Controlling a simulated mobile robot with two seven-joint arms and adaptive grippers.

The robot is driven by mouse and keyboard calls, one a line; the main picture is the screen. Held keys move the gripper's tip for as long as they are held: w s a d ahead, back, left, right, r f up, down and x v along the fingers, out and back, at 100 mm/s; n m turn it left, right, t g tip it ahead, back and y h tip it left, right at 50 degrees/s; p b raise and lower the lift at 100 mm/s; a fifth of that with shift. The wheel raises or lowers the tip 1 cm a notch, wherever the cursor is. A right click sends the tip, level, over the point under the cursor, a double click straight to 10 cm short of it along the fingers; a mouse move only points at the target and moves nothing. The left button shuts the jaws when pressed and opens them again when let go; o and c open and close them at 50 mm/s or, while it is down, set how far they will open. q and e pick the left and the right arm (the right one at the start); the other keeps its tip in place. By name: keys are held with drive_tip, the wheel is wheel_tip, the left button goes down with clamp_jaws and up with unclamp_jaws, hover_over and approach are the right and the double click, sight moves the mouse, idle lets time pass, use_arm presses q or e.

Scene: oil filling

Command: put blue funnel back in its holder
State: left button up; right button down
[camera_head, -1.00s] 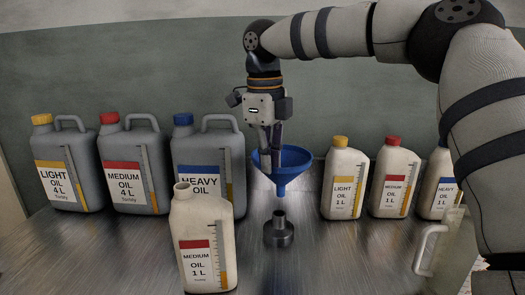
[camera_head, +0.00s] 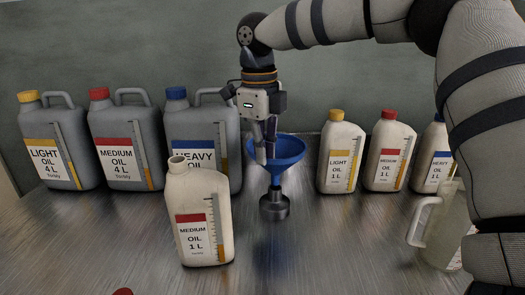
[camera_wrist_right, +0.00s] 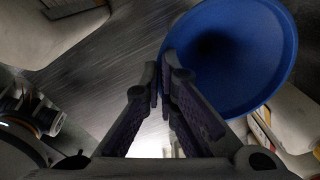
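The blue funnel (camera_head: 284,157) is upright with its spout down in the dark round holder (camera_head: 274,208) on the table; the spout's lower end is hidden inside it. My right gripper (camera_head: 265,150) comes from above and is closed on the left side of the funnel's rim. In the right wrist view the funnel's wide mouth (camera_wrist_right: 235,55) fills the upper right, and the fingertips (camera_wrist_right: 161,72) are close together at its edge. My left gripper is not in view.
An uncapped medium oil bottle (camera_head: 200,225) stands front left of the holder. Large grey oil cans (camera_head: 123,150) stand behind left, 1 L bottles (camera_head: 388,155) behind right. A translucent jug (camera_head: 440,225) is at right. A red object (camera_head: 122,292) shows at the bottom edge.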

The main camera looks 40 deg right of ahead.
sight(263, 167)
drive_tip(key=shift+f, duration=0.2)
drive_tip(key=shift+f, duration=1.65)
drive_tip(key=c, duration=1.7)
unclamp_jaws()
